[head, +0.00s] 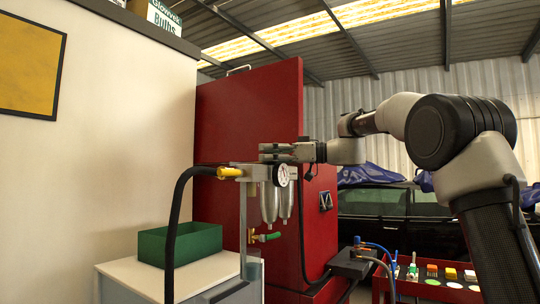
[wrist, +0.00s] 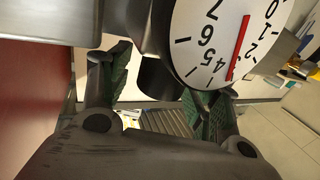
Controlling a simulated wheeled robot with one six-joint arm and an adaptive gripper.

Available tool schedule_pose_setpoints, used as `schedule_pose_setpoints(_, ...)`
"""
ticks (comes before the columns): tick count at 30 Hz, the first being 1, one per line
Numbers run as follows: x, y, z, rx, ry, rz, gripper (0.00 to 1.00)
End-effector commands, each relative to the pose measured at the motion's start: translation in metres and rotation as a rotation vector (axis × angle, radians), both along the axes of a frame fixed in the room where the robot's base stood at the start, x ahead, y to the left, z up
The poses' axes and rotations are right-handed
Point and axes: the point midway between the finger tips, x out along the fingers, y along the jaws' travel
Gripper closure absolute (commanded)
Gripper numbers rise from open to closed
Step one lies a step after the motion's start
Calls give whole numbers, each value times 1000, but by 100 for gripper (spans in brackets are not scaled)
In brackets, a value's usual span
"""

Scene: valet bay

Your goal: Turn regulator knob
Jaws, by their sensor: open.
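The regulator unit has a round white pressure gauge (head: 281,175) and clear bowls (head: 268,204) below it. In the wrist view the gauge (wrist: 215,40) fills the upper right, its red needle lying across the dial with one end between 2 and 4. A dark cylindrical knob (wrist: 158,80) shows between the fingers in the wrist view. My gripper (head: 268,152) is at the top of the regulator, just above the gauge. Its fingers (wrist: 160,88) are open, one on each side of the knob. I cannot tell whether either finger touches it. The knob is not clear in the head view.
A yellow-handled valve (head: 230,172) with a black hose (head: 175,230) is left of the regulator, and a green-handled valve (head: 268,237) hangs below. A green bin (head: 180,244) stands on the cabinet top (head: 130,272). A red cabinet (head: 250,110) rises behind.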

Motion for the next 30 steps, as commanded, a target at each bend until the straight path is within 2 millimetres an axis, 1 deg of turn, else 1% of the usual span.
schedule_pose_setpoints(1,0,0,0,0,0,0,42)
schedule_pose_setpoints(5,0,0,0,0,0,0,65)
schedule_pose_setpoints(6,0,0,0,0,0,0,73)
schedule_pose_setpoints(8,0,0,0,0,0,0,84)
schedule_pose_setpoints(14,-1,1,2,1,-1,-29,85)
schedule_pose_setpoints(24,-2,2,1,2,-1,-317,85)
schedule_pose_setpoints(30,-1,0,1,2,-1,-367,85)
